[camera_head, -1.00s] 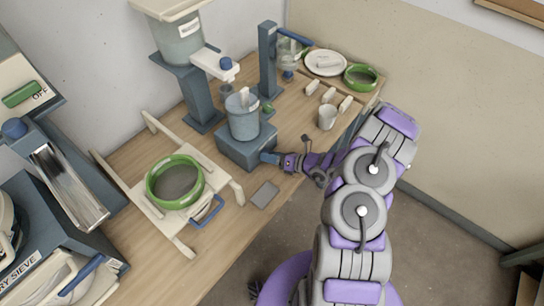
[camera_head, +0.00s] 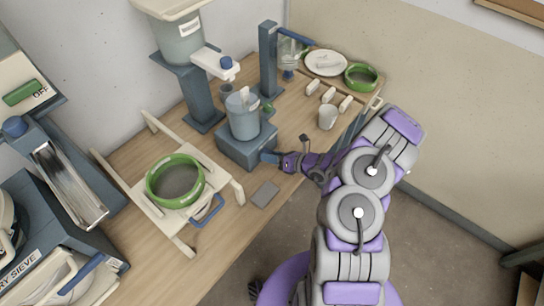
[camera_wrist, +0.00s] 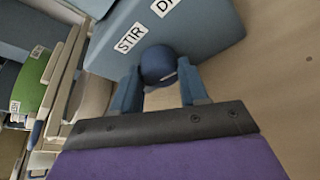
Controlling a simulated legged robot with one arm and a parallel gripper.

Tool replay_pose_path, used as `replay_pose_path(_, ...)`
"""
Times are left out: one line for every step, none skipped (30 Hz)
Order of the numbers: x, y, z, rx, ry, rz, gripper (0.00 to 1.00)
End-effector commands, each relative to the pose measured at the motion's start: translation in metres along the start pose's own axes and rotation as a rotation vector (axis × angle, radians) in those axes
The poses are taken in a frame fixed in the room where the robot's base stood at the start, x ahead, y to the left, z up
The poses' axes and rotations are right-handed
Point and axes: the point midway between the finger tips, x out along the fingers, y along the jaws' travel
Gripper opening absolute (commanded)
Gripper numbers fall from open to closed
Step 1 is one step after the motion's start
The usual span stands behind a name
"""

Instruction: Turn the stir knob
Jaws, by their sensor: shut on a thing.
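The stir knob (camera_wrist: 158,65) is a round dark blue knob under a white STIR label (camera_wrist: 131,37) on the face of a blue-grey stirrer base (camera_wrist: 215,30). In the head view the stirrer base (camera_head: 246,150) stands on the bench with a bucket (camera_head: 243,120) on top. My gripper (camera_wrist: 160,85) has one finger on each side of the knob and is shut on it. In the head view my gripper (camera_head: 272,158) is at the base's right side, and it hides the knob there.
A green-rimmed sieve (camera_head: 150,190) sits on a cream frame left of the base. A grey tile (camera_head: 265,194) lies near the bench's front edge. A white cup (camera_head: 327,117), small blocks, a plate (camera_head: 326,63) and a green ring (camera_head: 361,76) are to the right.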

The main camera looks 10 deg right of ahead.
Motion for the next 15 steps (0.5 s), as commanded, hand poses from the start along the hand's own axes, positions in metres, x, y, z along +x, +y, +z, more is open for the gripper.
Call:
replay_pose_path(0.0006,-0.0014,-0.0018,-0.023,0.001,-0.015,0.13)
replay_pose_path(0.0006,-0.0011,-0.0014,-0.042,-0.001,-0.022,0.13)
replay_pose_path(0.0009,-0.0004,-0.0015,-0.069,-0.001,-0.031,0.13)
replay_pose_path(0.0007,-0.0007,-0.0015,-0.090,-0.001,-0.041,0.13)
replay_pose_path(0.0006,-0.0007,-0.0015,-0.111,-0.001,-0.050,0.13)
replay_pose_path(0.0008,0.0000,-0.0010,-0.142,-0.003,-0.060,0.13)
replay_pose_path(0.0007,0.0001,-0.0005,-0.165,-0.005,-0.069,0.13)
replay_pose_path(0.0004,-0.0001,-0.0005,-0.188,-0.005,-0.079,0.13)
replay_pose_path(0.0002,-0.0003,-0.0007,-0.217,-0.004,-0.092,0.13)
replay_pose_path(0.0002,0.0001,-0.0009,-0.241,-0.003,-0.100,0.13)
replay_pose_path(-0.0001,0.0002,-0.0006,-0.264,-0.005,-0.110,0.13)
replay_pose_path(-0.0002,0.0008,-0.0004,-0.296,-0.006,-0.121,0.13)
replay_pose_path(-0.0003,0.0011,-0.0003,-0.318,-0.007,-0.131,0.13)
replay_pose_path(-0.0004,0.0015,-0.0005,-0.342,-0.006,-0.140,0.13)
replay_pose_path(-0.0006,0.0019,-0.0006,-0.375,-0.005,-0.153,0.13)
